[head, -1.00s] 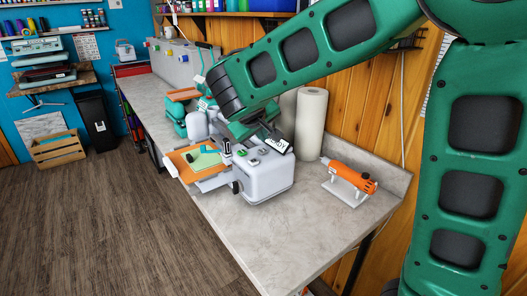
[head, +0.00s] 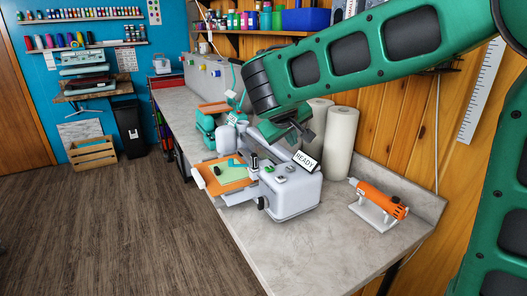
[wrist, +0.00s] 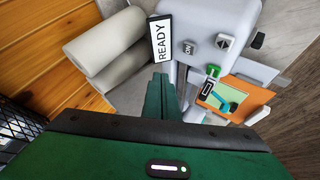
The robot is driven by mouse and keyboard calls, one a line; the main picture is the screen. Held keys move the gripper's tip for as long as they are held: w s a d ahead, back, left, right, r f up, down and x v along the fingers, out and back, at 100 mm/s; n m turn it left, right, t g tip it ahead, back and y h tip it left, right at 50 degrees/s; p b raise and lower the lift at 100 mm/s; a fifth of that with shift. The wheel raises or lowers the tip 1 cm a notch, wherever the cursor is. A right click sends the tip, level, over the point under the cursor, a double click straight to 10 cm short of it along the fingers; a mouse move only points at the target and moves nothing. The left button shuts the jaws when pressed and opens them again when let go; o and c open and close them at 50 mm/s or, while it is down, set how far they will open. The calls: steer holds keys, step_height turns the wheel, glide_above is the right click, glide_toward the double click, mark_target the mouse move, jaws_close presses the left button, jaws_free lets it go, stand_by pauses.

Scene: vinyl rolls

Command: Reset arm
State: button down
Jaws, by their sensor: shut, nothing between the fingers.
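My gripper (head: 292,130) is above the back of a white machine (head: 292,194) on the workbench. In the wrist view my gripper (wrist: 161,78) has its green fingers together, with nothing between them. The machine has a tilted sign reading READY (head: 305,160), which also shows in the wrist view (wrist: 161,38) just beyond the fingertips. An orange board (head: 228,180) with green and teal pieces lies on the machine's left side. I cannot tell whether the fingers touch the machine.
White rolls (head: 340,143) stand upright behind the machine by the wooden wall. An orange heat tool (head: 381,199) rests on a white stand at the right. The workbench (head: 300,252) is clear in front. A teal machine (head: 205,125) stands farther back.

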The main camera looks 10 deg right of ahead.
steer(key=s+d+f+m+g+y, duration=0.1)
steer(key=s+d+f+m+g, duration=0.15)
steer(key=s+d, duration=0.6)
steer(key=s+d+f+m+g, duration=0.2)
steer(key=s+d+f+m, duration=0.1)
steer(key=s+d, duration=0.55)
steer(key=s+f+m+g+y, duration=0.1)
steer(key=s+f+m+y, duration=0.1)
steer(key=s, duration=0.8)
steer(key=s+d+f+m+g+y, duration=0.1)
steer(key=s+f, duration=0.3)
steer(key=s, duration=0.7)
steer(key=shift+d+m+g+y, duration=0.25)
steer(key=shift+m+g+y, duration=0.2)
steer(key=shift+g, duration=0.3)
steer(key=shift+s+f, duration=0.1)
steer(key=shift+w+f, duration=0.25)
steer(key=shift+w, duration=0.4)
